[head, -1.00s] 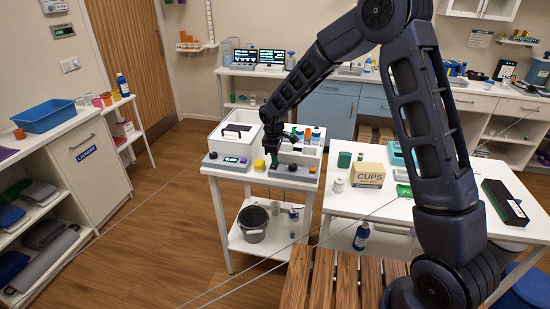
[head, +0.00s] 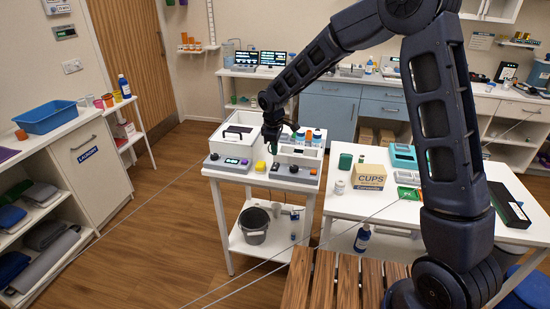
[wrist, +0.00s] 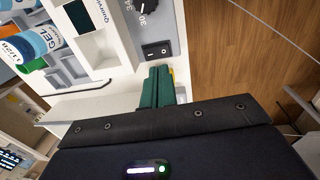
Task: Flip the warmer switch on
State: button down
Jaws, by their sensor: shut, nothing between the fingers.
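The warmer (head: 293,173) is a white box with a sloped grey front panel, at the right end of the white stand. In the wrist view its panel (wrist: 168,22) carries a dial (wrist: 148,6) and a black rocker switch (wrist: 157,50). Which side of the rocker is pressed I cannot tell. Bottles labelled GEL (wrist: 30,42) sit in the warmer's compartments. My gripper (head: 274,149) is above the panel's left part. Its green fingers (wrist: 157,88) are shut and empty, their tips close to the switch in the picture; contact cannot be made out.
A second white box with a lit display (head: 232,161) stands to the left on the same stand. A small yellow object (head: 260,166) sits between the two. A table to the right holds a CUPS box (head: 369,177). A metal pot (head: 254,225) is on the shelf below.

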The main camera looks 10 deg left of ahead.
notch_tip(320, 180, up, 8)
jog(key=f, duration=0.1)
send_over(276, 164)
jog(key=s, duration=0.4)
jog(key=shift+w+r, duration=0.15)
jog(key=shift+r, duration=0.1)
jog(key=shift+w, duration=0.75)
jog(key=f, duration=0.4)
jog(key=w+f, duration=0.1)
jog(key=f, duration=0.8)
jog(key=shift+w, duration=0.35)
jog(key=shift+w+f, duration=0.1)
jog(key=shift+f, duration=0.3)
